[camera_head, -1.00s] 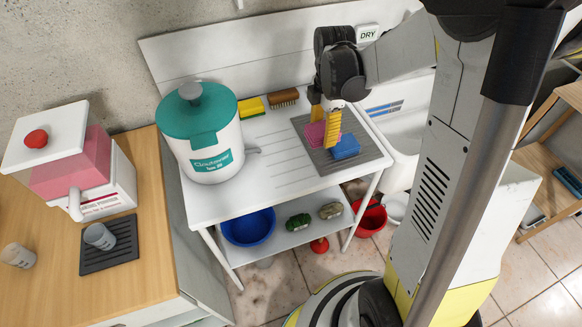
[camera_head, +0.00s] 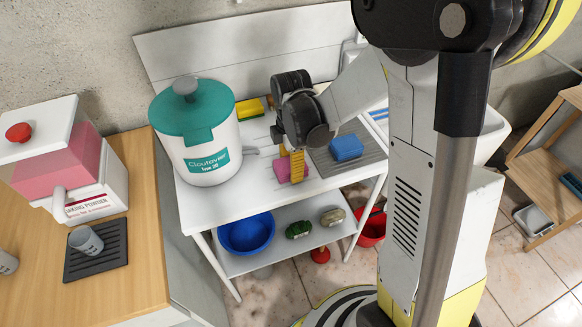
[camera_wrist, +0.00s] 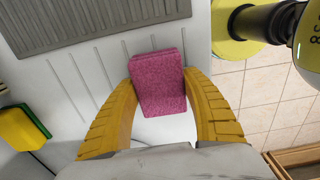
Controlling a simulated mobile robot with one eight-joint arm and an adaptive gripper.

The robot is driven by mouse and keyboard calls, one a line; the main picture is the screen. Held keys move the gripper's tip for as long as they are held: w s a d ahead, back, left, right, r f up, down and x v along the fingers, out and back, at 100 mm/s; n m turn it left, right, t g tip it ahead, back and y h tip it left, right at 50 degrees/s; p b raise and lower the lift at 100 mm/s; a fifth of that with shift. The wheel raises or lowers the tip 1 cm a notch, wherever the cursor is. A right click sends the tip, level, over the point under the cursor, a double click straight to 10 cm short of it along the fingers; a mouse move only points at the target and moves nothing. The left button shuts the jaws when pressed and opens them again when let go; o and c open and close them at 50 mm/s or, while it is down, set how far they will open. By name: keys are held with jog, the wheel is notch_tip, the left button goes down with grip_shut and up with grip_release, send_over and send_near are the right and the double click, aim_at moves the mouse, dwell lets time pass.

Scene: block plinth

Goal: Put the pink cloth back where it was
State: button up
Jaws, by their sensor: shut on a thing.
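The pink cloth (camera_head: 282,173) is a small folded pad between the yellow fingers of my gripper (camera_head: 296,166). In the wrist view the pink cloth (camera_wrist: 158,88) fills the gap between both fingers of my gripper (camera_wrist: 160,78), which is shut on it. The cloth is over the white ribbed drainer top (camera_head: 262,188), near its front edge and left of the grey mat (camera_head: 372,156). Whether it touches the top or hangs just above it I cannot tell. One finger hides part of the cloth in the head view.
A blue sponge (camera_head: 346,147) lies on the grey mat, right of my gripper. A white tub with a teal lid (camera_head: 195,111) stands to the left, its tap pointing toward my gripper. A yellow and green sponge (camera_head: 250,108) lies behind. A shelf below holds a blue bowl (camera_head: 246,232).

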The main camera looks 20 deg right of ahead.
jog(key=o, duration=1.1)
notch_tip(320, 180, up, 12)
jog(key=p, duration=0.5)
jog(key=s+r+m+t, duration=0.2)
jog(key=s+r+m, duration=0.1)
jog(key=m, duration=0.3)
jog(key=s+r+m+t, duration=0.2)
jog(key=s+r+m, duration=0.1)
jog(key=s+m, duration=0.2)
jog(key=s+r+m+t, duration=0.3)
jog(key=s+r+m, duration=0.1)
jog(key=m, duration=0.3)
jog(key=shift+s, duration=0.35)
jog(key=shift+f, duration=0.1)
